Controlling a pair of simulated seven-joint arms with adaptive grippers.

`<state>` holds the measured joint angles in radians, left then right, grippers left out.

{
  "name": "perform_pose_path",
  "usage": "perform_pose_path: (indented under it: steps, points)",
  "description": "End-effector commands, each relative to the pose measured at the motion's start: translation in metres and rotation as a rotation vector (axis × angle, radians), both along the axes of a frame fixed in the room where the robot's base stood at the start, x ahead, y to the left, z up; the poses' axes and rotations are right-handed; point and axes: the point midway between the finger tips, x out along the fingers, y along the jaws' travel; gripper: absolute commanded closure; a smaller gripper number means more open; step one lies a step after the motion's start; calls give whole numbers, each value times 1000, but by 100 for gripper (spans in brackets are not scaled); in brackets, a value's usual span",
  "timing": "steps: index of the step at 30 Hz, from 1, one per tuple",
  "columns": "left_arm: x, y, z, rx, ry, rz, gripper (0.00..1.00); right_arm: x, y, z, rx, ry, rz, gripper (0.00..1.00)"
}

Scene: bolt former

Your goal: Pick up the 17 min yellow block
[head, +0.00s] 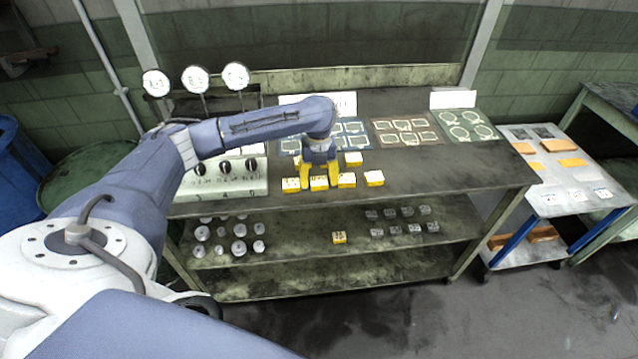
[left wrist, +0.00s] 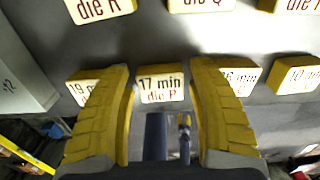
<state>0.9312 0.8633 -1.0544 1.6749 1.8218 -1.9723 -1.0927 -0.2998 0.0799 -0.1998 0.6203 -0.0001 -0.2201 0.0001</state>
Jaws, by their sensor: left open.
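The 17 min yellow block, with a white face reading "17 min die P", shows in the left wrist view (left wrist: 160,88) between my two yellow fingers. In the head view it is the second block from the left (head: 319,184) in the front row on the table. My left gripper (head: 319,167) points down over it, fingers spread to either side. In the left wrist view the gripper (left wrist: 160,72) is open, with the block between the fingers near the tips. I cannot tell whether either finger touches it. My right gripper is not in view.
Neighbouring blocks, the 19 min block (left wrist: 80,88) and the 16 min block (left wrist: 243,78), sit close outside the fingers, partly hidden. A 10 min block (left wrist: 297,78) is farther right. More blocks stand behind. A control box (head: 225,180) is left; the table (head: 450,170) is clear at right.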

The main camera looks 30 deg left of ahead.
Motion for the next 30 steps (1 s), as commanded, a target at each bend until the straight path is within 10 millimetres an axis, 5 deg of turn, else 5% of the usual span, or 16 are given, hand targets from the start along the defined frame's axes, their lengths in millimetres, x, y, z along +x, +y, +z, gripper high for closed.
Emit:
perform_pose_path:
  steps: [10,21,30]
  points:
    - [0,0,-3,-1,-1,0,42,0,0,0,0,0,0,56]
    - [0,0,-3,-1,-1,0,85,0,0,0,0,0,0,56]
    - [0,0,-3,0,0,0,86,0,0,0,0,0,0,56]
